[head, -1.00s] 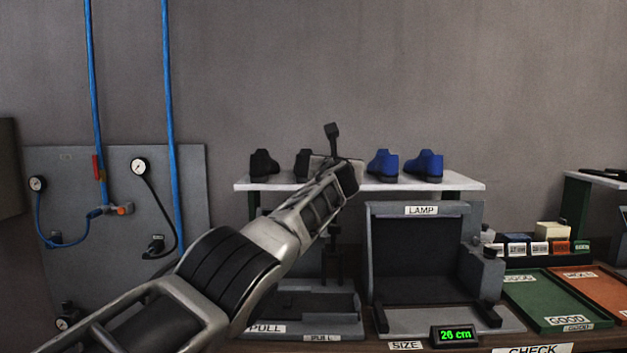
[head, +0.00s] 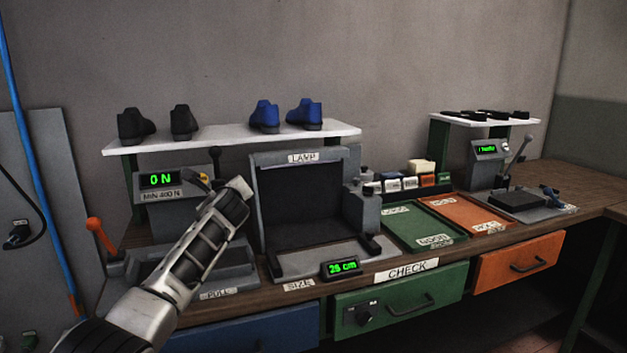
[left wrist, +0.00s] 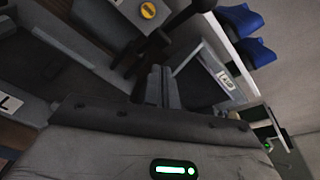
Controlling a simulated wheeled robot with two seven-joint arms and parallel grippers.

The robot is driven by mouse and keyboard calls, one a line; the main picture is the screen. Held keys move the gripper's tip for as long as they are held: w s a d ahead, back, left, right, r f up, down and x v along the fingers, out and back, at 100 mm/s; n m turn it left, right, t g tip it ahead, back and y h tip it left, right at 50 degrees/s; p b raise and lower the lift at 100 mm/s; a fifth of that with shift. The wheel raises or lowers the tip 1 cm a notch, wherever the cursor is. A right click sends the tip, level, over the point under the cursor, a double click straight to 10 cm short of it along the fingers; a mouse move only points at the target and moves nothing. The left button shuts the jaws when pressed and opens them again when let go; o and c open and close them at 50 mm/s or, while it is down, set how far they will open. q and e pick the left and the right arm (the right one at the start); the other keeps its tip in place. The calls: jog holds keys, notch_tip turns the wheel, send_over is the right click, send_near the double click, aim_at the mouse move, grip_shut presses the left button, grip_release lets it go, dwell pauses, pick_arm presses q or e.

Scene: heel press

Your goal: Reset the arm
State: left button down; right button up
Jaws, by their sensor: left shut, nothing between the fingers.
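My left arm (head: 185,265) reaches up from the bottom left in the head view, in front of the pull tester (head: 165,192) and left of the lamp box (head: 305,205). My left gripper (left wrist: 163,88) shows in the left wrist view with its fingers together and nothing between them. Its fingers are hard to make out in the head view. The lamp box and its label also show in the left wrist view (left wrist: 226,81), apart from the fingers as far as I can tell. My right gripper is not in view.
A white shelf (head: 232,137) with dark and blue shoes is behind the arm. An orange-knobbed lever (head: 95,225) stands left. Green (head: 415,225) and orange (head: 470,212) trays and a second tester (head: 490,151) lie right. A size display (head: 341,267) sits at the bench front.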

pick_arm(q)
jog(key=s+d+f+n+g+h, duration=0.15)
jog(key=s+f+n+g, duration=0.35)
jog(key=s+f+n, duration=1.35)
jog(key=s+f+n+g+h, duration=0.2)
jog(key=s+f+n+g, duration=0.15)
jog(key=s, duration=1.45)
jog(key=s+f+n+g+h, duration=0.2)
jog(key=s+f, duration=0.2)
jog(key=s, duration=1.4)
jog(key=w+d+f+t+h, duration=0.2)
jog(key=w+d+f+t, duration=0.3)
jog(key=f, duration=0.4)
jog(key=shift+w+f+m+t, duration=0.35)
jog(key=shift+f+m+t, duration=0.05)
jog(key=shift+t, duration=0.15)
